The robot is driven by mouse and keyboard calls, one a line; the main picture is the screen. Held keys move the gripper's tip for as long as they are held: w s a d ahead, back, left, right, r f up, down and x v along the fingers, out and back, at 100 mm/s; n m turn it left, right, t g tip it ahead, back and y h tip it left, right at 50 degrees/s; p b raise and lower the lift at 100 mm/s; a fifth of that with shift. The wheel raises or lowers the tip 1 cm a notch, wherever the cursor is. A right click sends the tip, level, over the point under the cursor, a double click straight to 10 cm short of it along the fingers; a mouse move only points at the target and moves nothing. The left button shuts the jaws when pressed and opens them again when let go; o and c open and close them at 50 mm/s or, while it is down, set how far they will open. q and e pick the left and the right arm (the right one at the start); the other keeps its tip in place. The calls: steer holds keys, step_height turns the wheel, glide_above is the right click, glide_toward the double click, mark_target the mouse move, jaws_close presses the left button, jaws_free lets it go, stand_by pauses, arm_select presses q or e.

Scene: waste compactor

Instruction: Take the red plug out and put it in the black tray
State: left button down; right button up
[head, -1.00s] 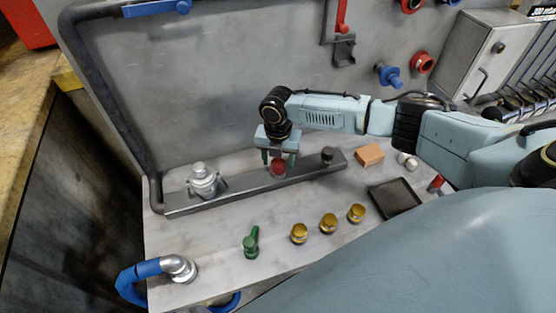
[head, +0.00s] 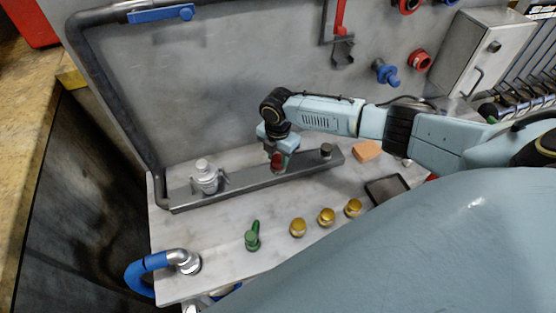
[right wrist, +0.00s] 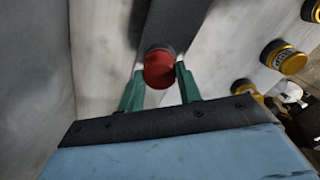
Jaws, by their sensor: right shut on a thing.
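The red plug (head: 277,161) sits at the middle of the dark metal rail on the bench; it also shows in the right wrist view (right wrist: 159,69). My right gripper (head: 278,158) reaches down onto it from the back, and its green fingers (right wrist: 160,82) are shut on the plug's two sides. Whether the plug's foot is still in the rail cannot be told. The black tray (head: 387,189) lies on the bench at the right, partly hidden by my own body, and its visible part is empty. My left gripper is not in view.
A silver fitting (head: 206,176) and a dark knob (head: 326,150) stand on the rail (head: 240,184). An orange block (head: 367,150) lies behind the tray. Several gold knobs (head: 326,216) and a green valve (head: 252,236) stand in front of the rail.

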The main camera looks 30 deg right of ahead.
steer(key=shift+c, duration=0.4)
steer(key=o, duration=0.3)
steer(key=c, duration=0.4)
steer(key=n+b, duration=0.1)
steer(key=n, duration=0.2)
steer(key=shift+n, duration=1.1)
steer(key=shift+r, duration=0.1)
steer(key=n+b, duration=0.1)
steer(key=n, duration=0.2)
steer(key=shift+w, duration=0.1)
steer(key=shift+n, duration=1.1)
